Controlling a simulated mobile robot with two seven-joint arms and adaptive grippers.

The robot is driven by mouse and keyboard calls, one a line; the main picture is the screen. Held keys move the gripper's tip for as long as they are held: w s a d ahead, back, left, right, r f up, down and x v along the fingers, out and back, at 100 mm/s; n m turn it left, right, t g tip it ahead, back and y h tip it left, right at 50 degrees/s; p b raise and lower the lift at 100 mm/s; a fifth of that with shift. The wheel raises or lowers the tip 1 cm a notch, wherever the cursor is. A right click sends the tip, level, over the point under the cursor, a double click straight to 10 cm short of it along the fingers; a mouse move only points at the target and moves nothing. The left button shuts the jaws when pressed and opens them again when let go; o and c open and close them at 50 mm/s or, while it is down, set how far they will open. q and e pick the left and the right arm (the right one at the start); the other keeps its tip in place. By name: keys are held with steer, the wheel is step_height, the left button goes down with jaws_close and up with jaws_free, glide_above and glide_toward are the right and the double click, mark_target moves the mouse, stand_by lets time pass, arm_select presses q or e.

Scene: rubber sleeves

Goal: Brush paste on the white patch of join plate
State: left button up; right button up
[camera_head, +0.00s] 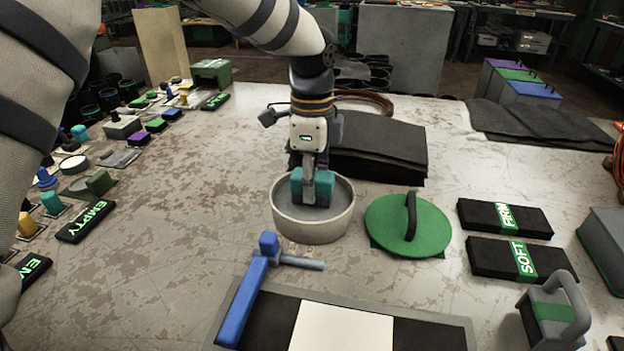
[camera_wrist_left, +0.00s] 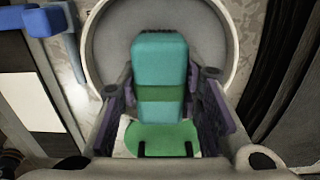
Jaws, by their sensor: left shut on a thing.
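My left gripper (camera_head: 311,188) points down over a round pale tub (camera_head: 312,232) and is shut on a teal brush (camera_head: 297,188). In the left wrist view the brush (camera_wrist_left: 160,60) is a teal block with a green band between the two fingers, against the inside of the tub (camera_wrist_left: 103,45). The brush's lower end and any paste are hidden. The join plate (camera_head: 428,336) lies at the front, dark with a plain white patch (camera_head: 342,328) in its middle. My right gripper is out of view.
A blue bar (camera_head: 242,302) with a grey rod lies along the plate's left side. A green round lid (camera_head: 428,223) with a black handle lies right of the tub. Black SOFT (camera_head: 500,258) and FIRM blocks lie further right. Black sheets (camera_head: 390,148) are behind the tub. The table's left-middle is clear.

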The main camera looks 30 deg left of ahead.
arm_select(q)
steer(key=shift+f, duration=0.1)
steer(key=shift+r+p, duration=0.6)
steer(key=shift+r, duration=3)
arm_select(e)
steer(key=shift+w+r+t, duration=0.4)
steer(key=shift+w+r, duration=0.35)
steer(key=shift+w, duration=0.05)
arm_select(q)
steer(key=shift+f, duration=0.1)
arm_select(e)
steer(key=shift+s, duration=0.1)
